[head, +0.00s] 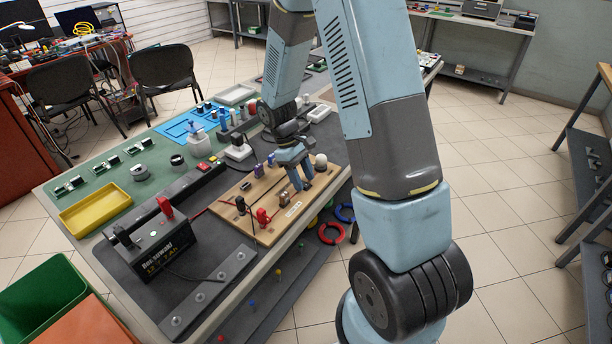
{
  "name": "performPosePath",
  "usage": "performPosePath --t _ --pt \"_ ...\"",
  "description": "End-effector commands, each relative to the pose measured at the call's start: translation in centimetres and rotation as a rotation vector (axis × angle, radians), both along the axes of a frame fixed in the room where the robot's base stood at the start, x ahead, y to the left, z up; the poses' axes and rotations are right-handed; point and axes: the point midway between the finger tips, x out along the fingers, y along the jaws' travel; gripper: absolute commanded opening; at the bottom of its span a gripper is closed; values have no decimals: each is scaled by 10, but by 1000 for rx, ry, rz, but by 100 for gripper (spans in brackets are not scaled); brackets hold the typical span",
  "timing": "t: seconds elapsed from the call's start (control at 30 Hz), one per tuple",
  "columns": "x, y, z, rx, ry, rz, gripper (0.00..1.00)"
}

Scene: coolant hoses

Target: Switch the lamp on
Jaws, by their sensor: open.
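A wooden board (232,208) lies near the right edge of the workbench. A round white bulb (320,160), seemingly the lamp, stands at the board's far right corner and looks unlit. My gripper (302,187) is open and points down over the right part of the board, just left of and nearer than the bulb. A small brownish part (284,199) sits on the board just left of the fingers; I cannot tell whether it is the switch. The fingers and wrist hide part of the board. Contact between the fingers and the board's parts cannot be told.
Red clips (263,216) and dark leads lie on the board's near side. A black battery (158,249) stands to the left. Red and blue rings (331,233) hang beside the bench edge.

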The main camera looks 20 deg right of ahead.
Motion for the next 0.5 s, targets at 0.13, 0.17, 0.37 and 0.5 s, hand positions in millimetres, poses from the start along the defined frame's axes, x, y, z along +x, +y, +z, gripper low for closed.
performPosePath --t 0.13,0.17,0.37,0.5 --pt "0 0 -1 0 0 0 49" --pt "0 0 -1 0 0 0 49" --pt "0 0 0 0 0 -1 36" --pt "0 -1 0 0 0 -1 23"
